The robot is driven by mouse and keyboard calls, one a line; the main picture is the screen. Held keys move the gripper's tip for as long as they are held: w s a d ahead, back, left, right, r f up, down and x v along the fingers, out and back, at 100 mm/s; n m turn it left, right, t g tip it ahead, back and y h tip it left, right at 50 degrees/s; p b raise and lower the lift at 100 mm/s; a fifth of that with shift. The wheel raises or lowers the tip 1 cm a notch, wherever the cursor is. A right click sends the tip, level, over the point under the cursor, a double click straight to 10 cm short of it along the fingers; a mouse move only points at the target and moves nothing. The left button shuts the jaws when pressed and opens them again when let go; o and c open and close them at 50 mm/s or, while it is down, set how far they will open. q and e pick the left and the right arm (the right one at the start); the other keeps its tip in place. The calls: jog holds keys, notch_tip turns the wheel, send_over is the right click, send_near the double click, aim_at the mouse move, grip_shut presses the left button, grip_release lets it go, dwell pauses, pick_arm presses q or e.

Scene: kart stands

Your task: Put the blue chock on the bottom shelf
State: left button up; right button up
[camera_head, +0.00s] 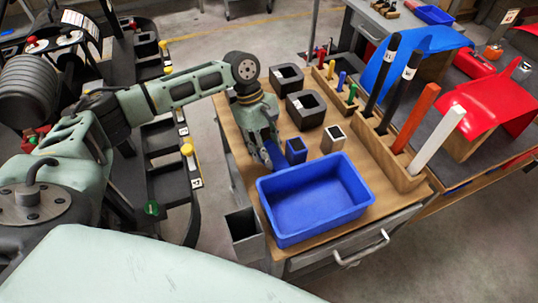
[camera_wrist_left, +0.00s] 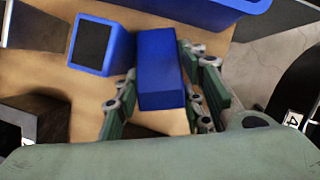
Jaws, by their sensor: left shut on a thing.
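The blue chock (camera_wrist_left: 160,68) is a plain blue block between the fingers of my left gripper (camera_wrist_left: 160,92) in the left wrist view. The gripper is shut on it. In the head view my left gripper (camera_head: 267,150) is low over the left edge of the wooden cart top (camera_head: 318,163), and its fingers mostly hide the chock. A separate blue block with a dark face (camera_head: 296,151) stands just right of the gripper and also shows in the left wrist view (camera_wrist_left: 100,45). The bottom shelf is hidden beneath the cart top. My right gripper is not in view.
A blue tray (camera_head: 314,203) sits at the cart's front. Two black hollow blocks (camera_head: 305,108), a grey one (camera_head: 333,139) and a rack of tall bars (camera_head: 400,170) share the top. A grey bin (camera_head: 245,236) hangs at the left. A second stand is at right.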

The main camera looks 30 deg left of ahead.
pick_arm(q)
jog(key=shift+f, duration=1.65)
jog(key=shift+f, duration=0.1)
jog(key=o, duration=1)
jog(key=shift+c, duration=0.2)
